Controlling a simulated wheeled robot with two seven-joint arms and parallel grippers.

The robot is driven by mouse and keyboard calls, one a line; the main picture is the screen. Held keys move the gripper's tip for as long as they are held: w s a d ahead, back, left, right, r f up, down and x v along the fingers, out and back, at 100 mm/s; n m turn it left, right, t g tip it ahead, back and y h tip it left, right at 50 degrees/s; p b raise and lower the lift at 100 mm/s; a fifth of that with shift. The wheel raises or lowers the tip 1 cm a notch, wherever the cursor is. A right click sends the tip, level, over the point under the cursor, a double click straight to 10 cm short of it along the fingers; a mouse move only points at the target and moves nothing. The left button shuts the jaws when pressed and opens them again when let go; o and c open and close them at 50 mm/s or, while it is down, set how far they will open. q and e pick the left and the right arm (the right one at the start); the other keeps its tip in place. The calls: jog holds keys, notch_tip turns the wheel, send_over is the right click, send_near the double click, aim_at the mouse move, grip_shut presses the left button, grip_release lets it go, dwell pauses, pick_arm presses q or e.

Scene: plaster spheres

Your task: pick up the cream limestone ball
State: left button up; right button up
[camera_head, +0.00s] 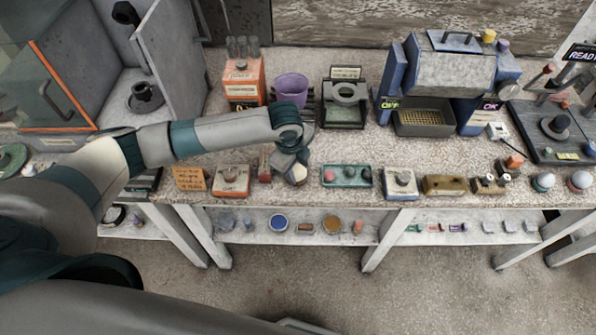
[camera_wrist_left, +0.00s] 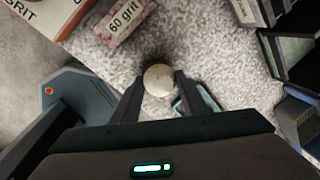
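The cream limestone ball (camera_wrist_left: 158,80) is a small, pale, round ball. In the left wrist view it sits between the two dark fingertips of my left gripper (camera_wrist_left: 159,84), with a finger against each side. In the head view the ball (camera_head: 299,174) shows at the lower end of my left gripper (camera_head: 295,170), over the front part of the bench. Whether it touches the bench top is hard to tell. My right gripper is out of view.
A reddish 60 grit block (camera_wrist_left: 122,22) and a grit box (camera_head: 231,180) lie left of the gripper. A green tray (camera_head: 346,177) is close on its right. A purple cup (camera_head: 291,89) and a black-framed stand (camera_head: 345,100) are behind. The bench front edge is near.

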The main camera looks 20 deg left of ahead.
aim_at(303, 169)
pick_arm(q)
jog(key=shift+r, duration=0.1)
jog(key=shift+r+b, duration=0.4)
jog(key=shift+r, duration=0.1)
jog(key=r+b, duration=0.1)
jog(key=d+r+b, duration=0.1)
jog(key=r, duration=0.1)
jog(key=shift+s+r, duration=0.1)
jog(key=s+d+r+b, duration=0.1)
jog(key=d+r, duration=0.1)
jog(key=d, duration=0.1)
jog(key=d+r+b, duration=0.1)
jog(key=d+r, duration=0.1)
jog(key=d, duration=0.2)
jog(key=s+d+r+b, duration=0.1)
jog(key=d+r, duration=0.1)
jog(key=d, duration=0.1)
jog(key=shift+s+d+r, duration=0.15)
jog(key=shift+s+r, duration=0.2)
jog(key=o, duration=0.6)
jog(key=c, duration=0.5)
